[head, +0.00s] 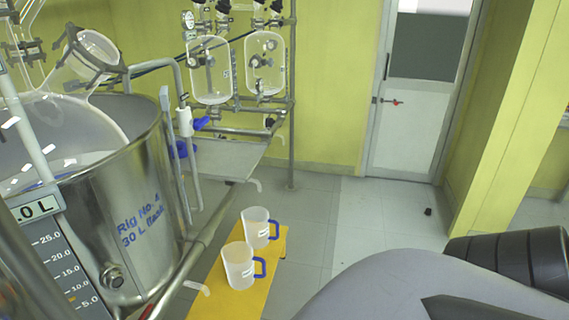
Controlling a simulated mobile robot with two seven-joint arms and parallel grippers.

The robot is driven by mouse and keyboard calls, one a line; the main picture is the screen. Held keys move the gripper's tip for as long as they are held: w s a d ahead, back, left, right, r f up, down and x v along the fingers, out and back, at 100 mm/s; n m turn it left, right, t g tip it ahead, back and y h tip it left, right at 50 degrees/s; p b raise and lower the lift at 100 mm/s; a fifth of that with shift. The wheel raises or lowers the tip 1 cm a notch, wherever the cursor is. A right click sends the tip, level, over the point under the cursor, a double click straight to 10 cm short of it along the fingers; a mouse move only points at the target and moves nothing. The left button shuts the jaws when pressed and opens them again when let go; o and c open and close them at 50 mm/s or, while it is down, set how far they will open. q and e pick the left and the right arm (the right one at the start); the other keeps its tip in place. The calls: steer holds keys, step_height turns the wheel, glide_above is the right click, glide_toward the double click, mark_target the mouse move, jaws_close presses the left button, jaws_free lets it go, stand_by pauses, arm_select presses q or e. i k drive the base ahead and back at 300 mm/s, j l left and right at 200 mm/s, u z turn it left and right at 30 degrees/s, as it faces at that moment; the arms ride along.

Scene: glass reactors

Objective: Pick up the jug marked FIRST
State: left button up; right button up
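Two clear white jugs with blue handles stand upright on a yellow surface. The farther jug (255,226) is partly overlapped by the nearer jug (237,262). Both handles point right. Each jug has a small white label on its side, but the writing is too small to read, so I cannot tell which is marked FIRST. Neither of my grippers shows in the head view. A grey and dark ribbed part, likely of my own arm, fills the lower right corner and hides the floor there.
A large steel vessel (135,210) with glassware and pipes stands left of the jugs, its rail passing close to the yellow bench (264,277). Glass reactors (210,70) hang on a rack behind. Floor (345,225) is open towards the door (415,110).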

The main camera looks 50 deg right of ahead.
mark_target(238, 258)
steer(key=l+z, duration=0.15)
steer(key=z, duration=0.95)
steer(key=l, duration=0.55)
steer(key=i+z, duration=0.05)
